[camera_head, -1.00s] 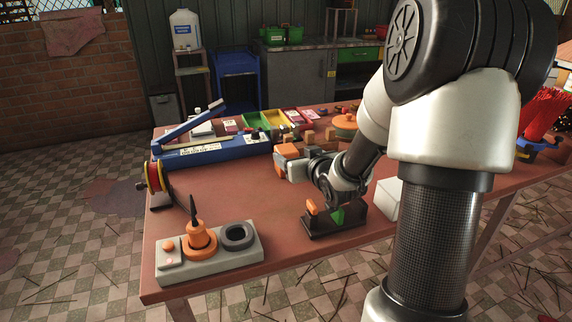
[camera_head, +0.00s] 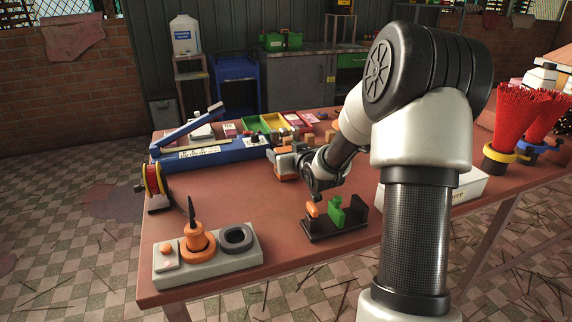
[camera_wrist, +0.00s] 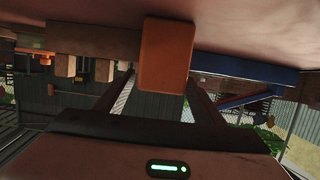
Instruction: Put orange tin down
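The orange tin (camera_wrist: 166,57) is a small upright-edged box that fills the middle of the wrist view. It lies between the two fingers of my gripper (camera_wrist: 163,84), which reach its sides, so my gripper looks shut on it. In the head view my gripper (camera_head: 281,163) is low over the middle of the table, beside the blue lever tool. The tin is hard to tell from the gripper there. Whether the tin's underside touches the table cannot be told.
The table (camera_head: 240,205) is clear in front of my gripper. Nearby stand the blue lever tool (camera_head: 207,155), wooden blocks, coloured trays (camera_head: 273,123) and a black stand (camera_head: 338,228) with green and orange pieces. A grey base (camera_head: 215,268) stands front left, red incense bundles (camera_head: 512,120) right.

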